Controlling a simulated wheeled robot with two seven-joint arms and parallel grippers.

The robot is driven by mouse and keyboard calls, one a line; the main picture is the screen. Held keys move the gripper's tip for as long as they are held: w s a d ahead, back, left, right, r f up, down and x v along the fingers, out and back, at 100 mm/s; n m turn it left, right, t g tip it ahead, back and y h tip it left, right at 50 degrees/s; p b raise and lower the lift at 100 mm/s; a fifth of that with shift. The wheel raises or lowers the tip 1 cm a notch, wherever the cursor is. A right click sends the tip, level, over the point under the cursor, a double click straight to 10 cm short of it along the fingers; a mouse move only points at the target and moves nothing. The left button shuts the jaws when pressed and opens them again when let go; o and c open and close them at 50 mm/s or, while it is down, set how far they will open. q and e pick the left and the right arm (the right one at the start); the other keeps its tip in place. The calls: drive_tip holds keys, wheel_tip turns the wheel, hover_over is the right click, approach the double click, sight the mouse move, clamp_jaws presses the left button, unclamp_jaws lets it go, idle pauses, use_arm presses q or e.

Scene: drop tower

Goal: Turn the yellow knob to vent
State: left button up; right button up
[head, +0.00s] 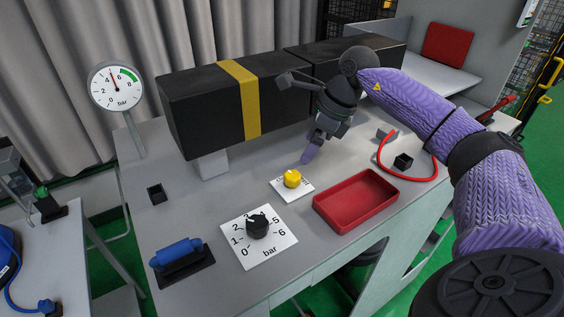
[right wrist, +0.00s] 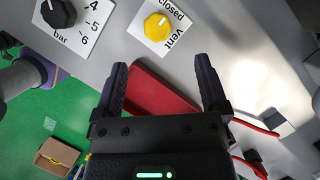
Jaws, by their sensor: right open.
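The yellow knob (head: 292,178) sits on a small white plate on the grey bench in the head view. In the right wrist view the yellow knob (right wrist: 158,26) is near the top, with "closed" and "Vent" printed on its plate (right wrist: 178,14). Where the knob points is too small to tell. My right gripper (head: 308,156) is above and behind the knob in the head view, apart from it. In the right wrist view my right gripper (right wrist: 162,66) is open and empty, its fingers spread. My left gripper is not in view.
A black regulator knob (head: 257,225) with a bar scale is in front-left of the yellow knob. A red tray (head: 357,198) lies to its right. A large black beam (head: 205,107) with a yellow band stands behind. A gauge (head: 116,87) and a blue-handled tool (head: 180,254) are left.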

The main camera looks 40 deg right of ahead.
sight(293, 175)
drive_tip(key=x, duration=0.9)
drive_tip(key=shift+s, duration=0.25)
clamp_jaws()
